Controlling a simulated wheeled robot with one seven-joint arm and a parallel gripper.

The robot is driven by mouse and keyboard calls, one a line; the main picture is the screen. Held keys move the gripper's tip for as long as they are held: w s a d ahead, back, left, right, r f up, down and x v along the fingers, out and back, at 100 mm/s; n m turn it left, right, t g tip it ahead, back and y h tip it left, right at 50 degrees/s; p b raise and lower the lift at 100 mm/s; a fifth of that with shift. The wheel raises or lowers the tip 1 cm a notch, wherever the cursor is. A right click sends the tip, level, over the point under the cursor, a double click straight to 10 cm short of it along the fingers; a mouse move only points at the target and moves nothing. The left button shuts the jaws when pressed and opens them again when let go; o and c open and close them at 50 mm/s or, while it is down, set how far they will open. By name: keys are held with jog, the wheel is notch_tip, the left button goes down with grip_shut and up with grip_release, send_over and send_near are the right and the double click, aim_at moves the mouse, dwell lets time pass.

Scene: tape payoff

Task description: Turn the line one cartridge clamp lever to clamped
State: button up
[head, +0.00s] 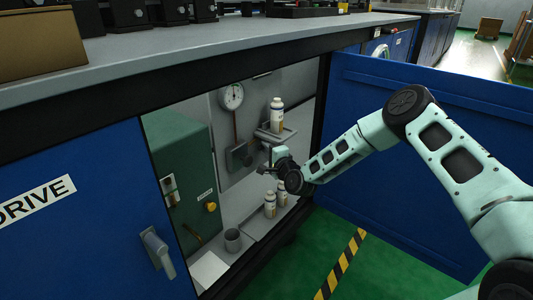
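My gripper (268,168) is inside the open blue cabinet, at the end of my pale green arm that reaches in from the right. It is small and dark here, and I cannot tell whether its fingers are open or shut. A dark grey block (238,158) sits on the cabinet's back panel just left of my gripper, below a pipe from a round gauge (231,96). I cannot make out the line one cartridge clamp lever for certain; it may be small or hidden behind my gripper. Whether anything touches my gripper is unclear.
A bottle (277,116) stands on a small shelf above my gripper; two more bottles (270,204) stand below. A grey cup (232,240) and a green box (184,185) with a yellow knob are at left. The open blue door (365,200) stands behind my arm.

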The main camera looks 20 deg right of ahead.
jog(key=shift+w, duration=0.15)
grip_shut()
